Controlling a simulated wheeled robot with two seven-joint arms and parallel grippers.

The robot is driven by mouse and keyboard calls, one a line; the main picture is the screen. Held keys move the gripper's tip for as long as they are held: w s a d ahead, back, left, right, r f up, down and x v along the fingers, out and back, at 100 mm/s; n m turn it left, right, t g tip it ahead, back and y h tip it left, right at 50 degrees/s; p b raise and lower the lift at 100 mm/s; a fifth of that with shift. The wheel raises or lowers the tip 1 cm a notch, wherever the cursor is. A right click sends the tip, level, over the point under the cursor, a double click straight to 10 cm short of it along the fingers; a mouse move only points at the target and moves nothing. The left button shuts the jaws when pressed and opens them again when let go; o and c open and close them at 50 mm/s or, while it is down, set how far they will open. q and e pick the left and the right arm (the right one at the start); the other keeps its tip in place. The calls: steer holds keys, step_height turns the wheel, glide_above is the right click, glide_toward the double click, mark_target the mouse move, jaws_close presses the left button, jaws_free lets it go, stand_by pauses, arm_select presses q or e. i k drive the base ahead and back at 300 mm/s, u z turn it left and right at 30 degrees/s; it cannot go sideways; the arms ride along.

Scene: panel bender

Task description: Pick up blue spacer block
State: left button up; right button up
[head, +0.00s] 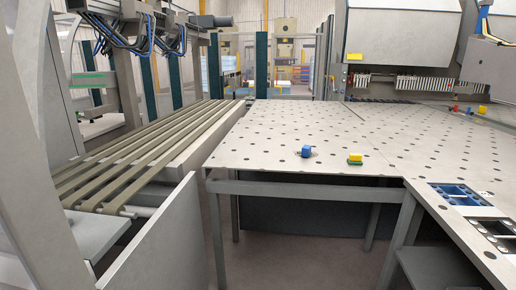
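A small blue block (306,152), which looks like the blue spacer block, sits on the perforated metal table (270,130) near its front edge, left of the middle. It seems to rest on or beside a thin grey piece, too small to tell. Neither of my grippers is in view. Nothing is touching the blue block.
A yellow and green block (355,159) stands just right of it. Several small coloured pieces (469,110) lie farther back right. A blue-lined tray (455,195) is at the right front. A slatted conveyor (150,150) and grey panel (165,245) stand left.

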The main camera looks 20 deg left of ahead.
mark_target(305, 152)
steer(key=u, duration=0.45)
steer(key=i, duration=0.65)
steer(key=z, duration=0.5)
steer(key=i, duration=0.8)
steer(key=z, duration=0.9)
